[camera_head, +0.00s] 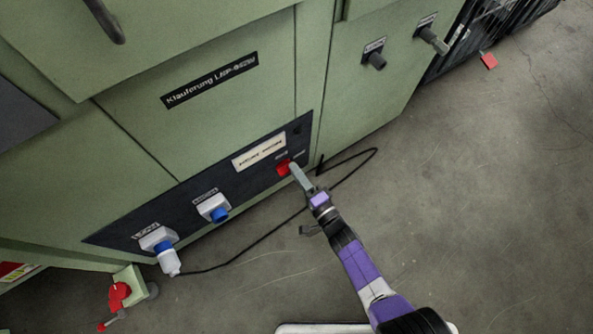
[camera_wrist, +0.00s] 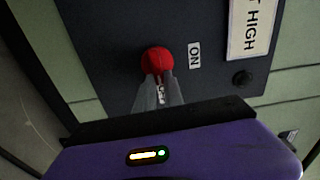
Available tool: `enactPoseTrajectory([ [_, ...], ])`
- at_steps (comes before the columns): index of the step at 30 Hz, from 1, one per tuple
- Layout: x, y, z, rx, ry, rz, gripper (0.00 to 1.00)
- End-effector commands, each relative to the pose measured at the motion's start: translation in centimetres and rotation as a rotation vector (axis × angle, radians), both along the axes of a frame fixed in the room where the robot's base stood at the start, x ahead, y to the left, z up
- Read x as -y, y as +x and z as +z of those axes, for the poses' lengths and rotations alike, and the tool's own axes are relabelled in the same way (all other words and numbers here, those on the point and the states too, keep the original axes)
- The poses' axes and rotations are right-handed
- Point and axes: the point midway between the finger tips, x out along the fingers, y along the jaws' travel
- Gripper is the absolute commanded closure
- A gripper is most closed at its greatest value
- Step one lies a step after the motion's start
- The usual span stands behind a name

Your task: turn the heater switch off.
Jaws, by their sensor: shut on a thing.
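The heater switch is a red knob (camera_head: 283,168) at the right end of the dark panel on the green machine. In the wrist view the red knob (camera_wrist: 157,61) shows just beyond my fingertips, with an "ON" label to its right. My gripper (camera_head: 296,171) reaches the panel from the lower right. In the wrist view my gripper (camera_wrist: 157,85) has its two grey fingers on the near part of the knob, shut on it. A small label between the fingers is partly hidden, so I cannot read it fully.
Two sockets, one with a blue cover (camera_head: 220,214) and one with a plug (camera_head: 168,260), sit left on the panel (camera_head: 190,205). A black cable (camera_head: 245,250) runs over the floor below.

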Motion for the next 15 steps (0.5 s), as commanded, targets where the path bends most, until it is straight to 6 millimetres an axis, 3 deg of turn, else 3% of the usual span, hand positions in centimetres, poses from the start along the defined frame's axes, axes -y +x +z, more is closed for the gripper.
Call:
enactPoseTrajectory([
  [15,0.07,0.13,-0.13,-0.041,0.058,-0.002,1.0],
])
